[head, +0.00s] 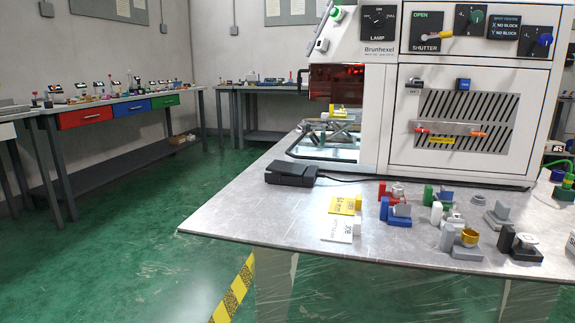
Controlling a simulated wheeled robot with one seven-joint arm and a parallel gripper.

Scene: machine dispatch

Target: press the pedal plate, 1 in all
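A black foot-pedal unit (291,173) lies on the metal tabletop (235,222), near its left edge and in front of the white machine (375,130). It looks like the pedal plate's unit; the plate itself is hard to tell apart from the dark housing. A black cable runs from it to the right along the machine's base. Nothing is seen touching the pedal. My gripper is not in view.
Yellow (342,205) and white (337,228) cards and several small coloured fixtures (398,212) stand right of the pedal. The machine rises close behind it. Green floor (140,230) is open at the left. A bench with coloured drawers (130,110) stands farther back.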

